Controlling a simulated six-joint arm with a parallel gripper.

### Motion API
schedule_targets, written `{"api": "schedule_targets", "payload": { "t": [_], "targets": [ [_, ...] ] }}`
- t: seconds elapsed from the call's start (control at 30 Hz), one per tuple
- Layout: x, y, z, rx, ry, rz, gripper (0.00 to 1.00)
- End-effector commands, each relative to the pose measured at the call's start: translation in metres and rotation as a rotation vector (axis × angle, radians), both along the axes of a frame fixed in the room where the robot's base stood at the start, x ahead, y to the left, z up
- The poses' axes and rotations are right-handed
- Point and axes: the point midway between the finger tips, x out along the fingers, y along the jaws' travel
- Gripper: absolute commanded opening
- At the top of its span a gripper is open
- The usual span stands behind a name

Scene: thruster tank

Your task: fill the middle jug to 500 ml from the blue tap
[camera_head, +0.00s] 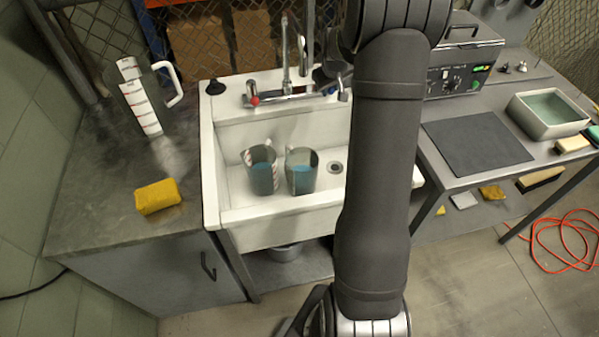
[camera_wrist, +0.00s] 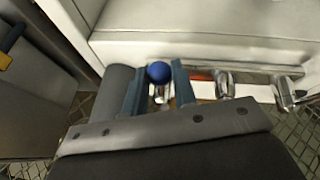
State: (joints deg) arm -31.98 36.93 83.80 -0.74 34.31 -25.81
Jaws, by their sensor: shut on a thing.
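In the wrist view my gripper (camera_wrist: 160,82) is shut on the round blue tap knob (camera_wrist: 159,71), which sits between its two fingers. In the head view my arm hides much of the right side of the sink, and the blue knob cannot be made out there. Two jugs stand upright side by side in the basin: the middle jug (camera_head: 262,172) and the right jug (camera_head: 301,172). A larger jug (camera_head: 140,97) with a white handle and scale stands on the left counter.
The white sink (camera_head: 222,205) has a chrome faucet (camera_head: 285,62) at its back and a red tap (camera_head: 254,100) on the left. A yellow sponge (camera_head: 158,196) lies on the grey counter. A dark mat (camera_head: 483,146) and a tray (camera_head: 520,112) are on the right table.

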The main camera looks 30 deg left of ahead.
Motion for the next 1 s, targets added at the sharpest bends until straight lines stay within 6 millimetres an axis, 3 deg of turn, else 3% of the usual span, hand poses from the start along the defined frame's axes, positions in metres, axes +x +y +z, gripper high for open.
{"api": "schedule_targets", "payload": {
  "t": [0.57,1.0],
  "targets": [
    [-0.003,0.005,0.000,0.005,0.003,0.006,0.02],
    [0.020,-0.014,0.000,0.003,0.000,0.004,0.02]
  ]
}}
